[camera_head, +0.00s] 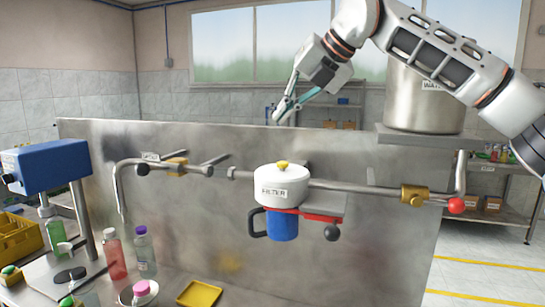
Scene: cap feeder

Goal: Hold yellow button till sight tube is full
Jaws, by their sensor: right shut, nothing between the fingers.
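A yellow button (283,164) sits on top of the white round housing labelled FILTER (282,188), in the middle of the view. My right gripper (285,118) comes in from the upper right. It is shut and empty, its teal fingers pointing down and left, above the button and apart from it. I cannot pick out a sight tube for certain. A blue mug-like part (283,224) with a dark handle is directly below the housing. My left gripper is not in view.
A steel panel (200,230) stands behind the pipework. A yellow valve (414,195) and red ball (456,205) are at right, below a large steel tank (418,100). A red plate (318,216) with a black knob (332,232) juts out beneath the filter. Bottles (115,255) and a yellow tray (200,294) are lower left.

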